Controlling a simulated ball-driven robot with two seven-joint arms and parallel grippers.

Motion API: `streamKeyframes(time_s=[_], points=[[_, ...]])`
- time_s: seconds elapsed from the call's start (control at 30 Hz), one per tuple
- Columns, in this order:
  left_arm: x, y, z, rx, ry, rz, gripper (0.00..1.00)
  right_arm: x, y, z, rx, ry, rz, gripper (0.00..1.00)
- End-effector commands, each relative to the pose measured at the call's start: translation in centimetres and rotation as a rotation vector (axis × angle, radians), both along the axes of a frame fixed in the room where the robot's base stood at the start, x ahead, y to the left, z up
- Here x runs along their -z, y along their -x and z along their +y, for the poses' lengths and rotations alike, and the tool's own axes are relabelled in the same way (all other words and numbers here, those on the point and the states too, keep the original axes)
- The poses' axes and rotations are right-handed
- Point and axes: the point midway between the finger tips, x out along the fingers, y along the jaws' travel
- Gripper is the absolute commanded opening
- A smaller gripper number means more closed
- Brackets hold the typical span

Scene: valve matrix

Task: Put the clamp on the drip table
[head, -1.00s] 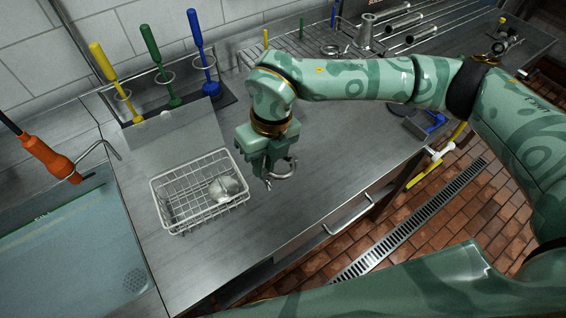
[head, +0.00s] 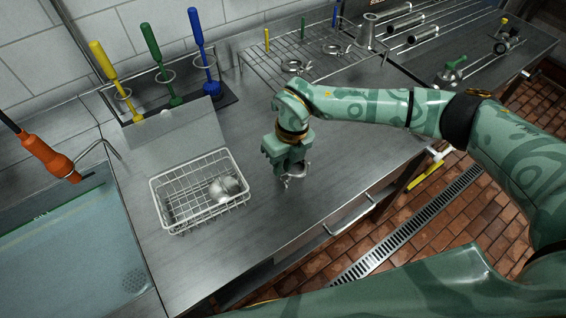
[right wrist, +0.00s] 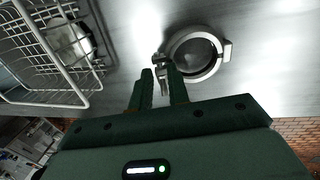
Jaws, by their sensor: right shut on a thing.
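The clamp (head: 295,172) is a silver metal ring. My right gripper (head: 285,162) is shut on it and holds it over the steel counter, right of the wire basket. My left gripper is not in view.
A white wire basket (head: 165,215) with a pale round thing stands left of the gripper. Yellow, green and blue brushes (head: 153,45) stand at the back left. Counter between gripper and grate is mostly clear.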

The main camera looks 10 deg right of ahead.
Motion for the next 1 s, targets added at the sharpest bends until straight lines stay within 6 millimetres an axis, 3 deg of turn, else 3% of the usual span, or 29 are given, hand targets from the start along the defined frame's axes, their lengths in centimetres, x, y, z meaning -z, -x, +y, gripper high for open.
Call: streamKeyframes(time_s=[0.07,0.1,0.17,0.2,0.43,0.57,1.0], points=[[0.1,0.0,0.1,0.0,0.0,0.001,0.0,0.3,0.0,0.0,0.0,0.0,0.0,0.0],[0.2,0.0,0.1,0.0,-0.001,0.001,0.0,0.3,0.0,0.0,0.0,0.0,0.001,0.2],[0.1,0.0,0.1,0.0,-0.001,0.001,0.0,0.3,0.0,0.0,0.0,0.001,0.0,0.37],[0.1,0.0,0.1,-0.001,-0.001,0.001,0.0,0.3,0.0,0.0,0.0,0.001,0.001,0.39],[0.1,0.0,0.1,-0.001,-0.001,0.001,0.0,0.2,0.0,0.0,0.001,0.001,0.001,0.39],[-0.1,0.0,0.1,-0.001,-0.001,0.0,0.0,-0.8,-0.1,-0.2,0.001,0.002,-0.001,0.39],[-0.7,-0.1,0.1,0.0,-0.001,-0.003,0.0,-10.0,-0.7,-1.7,0.001,0.001,-0.002,0.39]])
